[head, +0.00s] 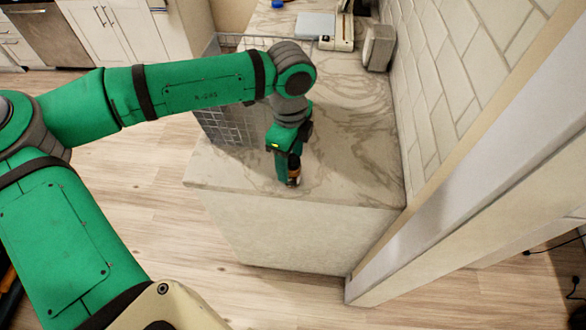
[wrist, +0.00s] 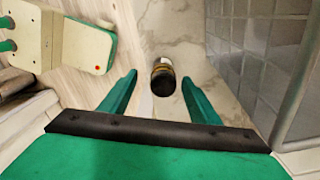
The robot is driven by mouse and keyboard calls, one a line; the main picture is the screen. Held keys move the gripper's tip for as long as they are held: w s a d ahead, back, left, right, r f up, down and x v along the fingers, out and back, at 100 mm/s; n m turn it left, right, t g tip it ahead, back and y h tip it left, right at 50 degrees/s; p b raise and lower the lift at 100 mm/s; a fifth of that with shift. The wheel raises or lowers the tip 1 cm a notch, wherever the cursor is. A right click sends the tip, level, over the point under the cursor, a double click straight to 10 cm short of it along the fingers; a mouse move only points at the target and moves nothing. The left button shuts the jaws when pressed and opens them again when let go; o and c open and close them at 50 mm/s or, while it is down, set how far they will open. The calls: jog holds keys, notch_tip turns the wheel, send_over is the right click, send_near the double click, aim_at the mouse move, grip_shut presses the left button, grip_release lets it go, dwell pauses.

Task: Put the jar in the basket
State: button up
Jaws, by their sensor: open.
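The jar (head: 294,173) is small and dark with an orange-brown band, and stands near the front edge of the marble counter. In the wrist view the jar (wrist: 162,77) shows from above, between the tips of my two green fingers. My gripper (head: 288,168) points down at it, and a finger hides part of the jar in the head view. My gripper (wrist: 160,80) is open, with visible gaps on both sides of the jar. The wire basket (head: 222,126) stands on the counter to the left, partly hidden behind my arm. Its mesh wall (wrist: 252,55) fills the wrist view's right side.
The counter (head: 350,150) is bare to the right of the jar, up to a tiled wall (head: 440,90). A toaster-like appliance (head: 378,47) and other items sit at its far end. The counter's front edge (head: 300,200) is close to the jar.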

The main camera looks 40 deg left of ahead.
jog(key=f, duration=0.3)
jog(key=shift+w+f, duration=0.25)
jog(key=shift+w, duration=0.1)
jog(key=shift+f, duration=0.65)
jog(key=shift+c, duration=0.6)
jog(key=c, duration=1.2)
jog(key=shift+r, duration=0.1)
